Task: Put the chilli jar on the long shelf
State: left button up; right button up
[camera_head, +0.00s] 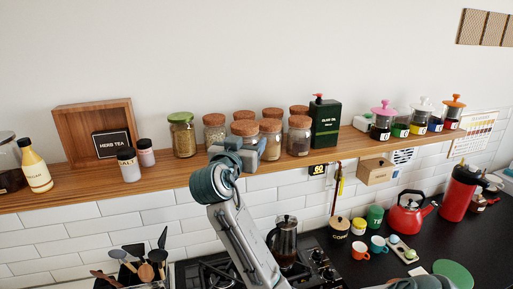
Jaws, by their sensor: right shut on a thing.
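The long wooden shelf (180,181) runs along the wall. My right gripper (246,149) is at the shelf's front, reaching up from below. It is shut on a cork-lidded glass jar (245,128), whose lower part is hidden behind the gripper. I take this to be the chilli jar, but I can read no label. I cannot tell whether its base touches the shelf. Other cork-lidded jars stand close behind and beside it, such as one on the left (214,134) and one on the right (299,146). My left gripper is not in view.
A green-lidded jar (182,140) stands left of the cork-lidded jars, and a dark green olive oil bottle (326,122) stands right. A wooden box with a herb tea sign (111,144) is farther left. Below are the hob, a coffee pot (287,240) and a red kettle (408,214).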

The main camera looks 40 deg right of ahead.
jog(key=w+d, duration=0.2)
jog(key=w, duration=0.1)
jog(key=w+d, duration=0.1)
jog(key=w, duration=0.1)
jog(key=shift+f, duration=0.35)
jog(key=shift+w+d+r, duration=0.1)
jog(key=shift+w+d, duration=0.05)
jog(key=shift+w, duration=0.25)
jog(key=shift+w+d+r, duration=0.1)
jog(key=shift+w+r, duration=0.15)
jog(key=shift+w, duration=0.25)
jog(key=shift+d+f+b, duration=0.1)
jog(key=shift+f+b, duration=0.4)
jog(key=shift+f, duration=0.25)
jog(key=shift+w+d+f, duration=0.15)
jog(key=shift+w+f, duration=0.05)
jog(key=shift+f, duration=0.15)
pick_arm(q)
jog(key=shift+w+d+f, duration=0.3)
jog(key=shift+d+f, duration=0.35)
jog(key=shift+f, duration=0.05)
pick_arm(e)
jog(key=shift+s+r, duration=0.1)
pick_arm(q)
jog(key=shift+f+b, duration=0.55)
jog(key=shift+b, duration=0.2)
pick_arm(e)
jog(key=shift+f, duration=0.6)
